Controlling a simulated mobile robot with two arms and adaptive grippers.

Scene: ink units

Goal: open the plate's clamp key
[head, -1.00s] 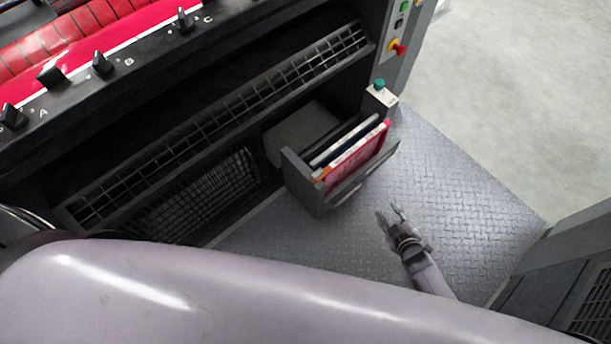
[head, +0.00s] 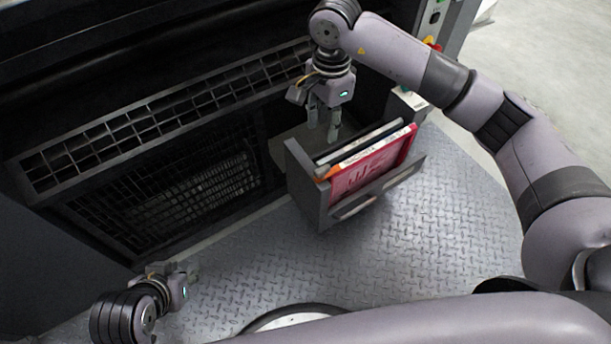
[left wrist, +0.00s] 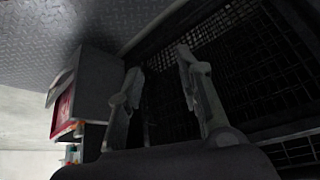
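No clamp key can be made out in the current views. An open drawer (head: 308,190) stands out from the dark machine front. In it, flat panels stand on edge: a red one (head: 372,172) with pale markings, and a white-edged and a dark one behind it. My right gripper (head: 323,132) points down just behind these panels, its fingers apart with nothing visible between them. My left gripper (head: 182,280) is low at the left, over the floor in front of the machine's grille. In the left wrist view its fingers (left wrist: 160,65) are spread and empty.
A long slotted grille (head: 150,125) and a mesh panel (head: 180,200) run along the machine front. A control post with coloured buttons (head: 435,15) stands behind my right arm. The tread-plate floor (head: 270,265) is clear in front of the drawer.

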